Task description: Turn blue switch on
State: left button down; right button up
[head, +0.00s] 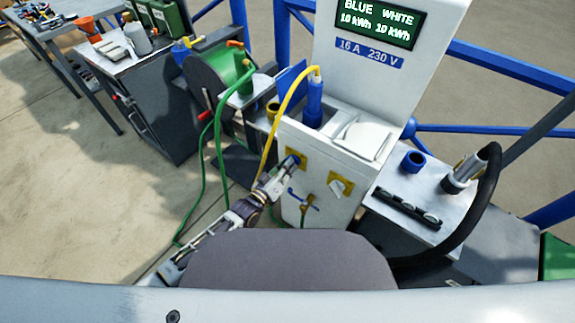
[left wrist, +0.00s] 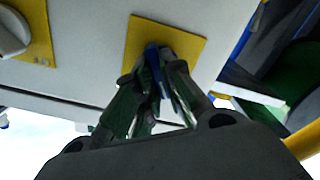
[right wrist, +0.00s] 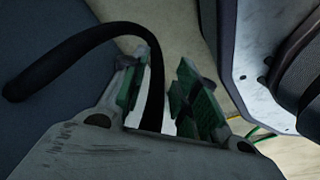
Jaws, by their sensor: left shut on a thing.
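The blue switch (head: 295,158) sits on a yellow plate (head: 301,166) on the front of the white power pedestal (head: 310,150). My left gripper (head: 288,168) is at the switch, and in the left wrist view its fingers (left wrist: 160,75) are closed around the blue knob (left wrist: 152,56). The fingers hide part of the knob, so its exact angle is unclear. A white switch (head: 338,188) on another yellow plate is to the right; its pale knob also shows in the left wrist view (left wrist: 10,38). My right gripper (right wrist: 160,90) is open, outside the head view.
A yellow cable (head: 278,115) hangs from a blue plug (head: 314,103) beside the left arm. A blue-handled tap (head: 303,200) is just below the switches. In the right wrist view a black hose (right wrist: 90,45) passes behind the open fingers.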

pick_arm(q)
jog(key=m+p, duration=0.4)
jog(key=m, duration=1.1)
jog(key=shift+s+d+m, duration=0.1)
jog(key=shift+d+m, duration=0.05)
jog(key=shift+m, duration=0.15)
pick_arm(e)
jog(key=s+d+f, duration=0.3)
jog(key=s+d, duration=0.1)
jog(key=s, duration=0.4)
jog(key=shift+s+d+f, duration=0.15)
jog(key=shift+s+d, duration=0.05)
jog(key=shift+d, duration=0.2)
jog(key=shift+w, duration=0.1)
pick_arm(q)
jog(key=c, duration=1.6)
grip_release()
jog(key=shift+o, duration=0.4)
pick_arm(e)
jog(key=shift+s, duration=0.2)
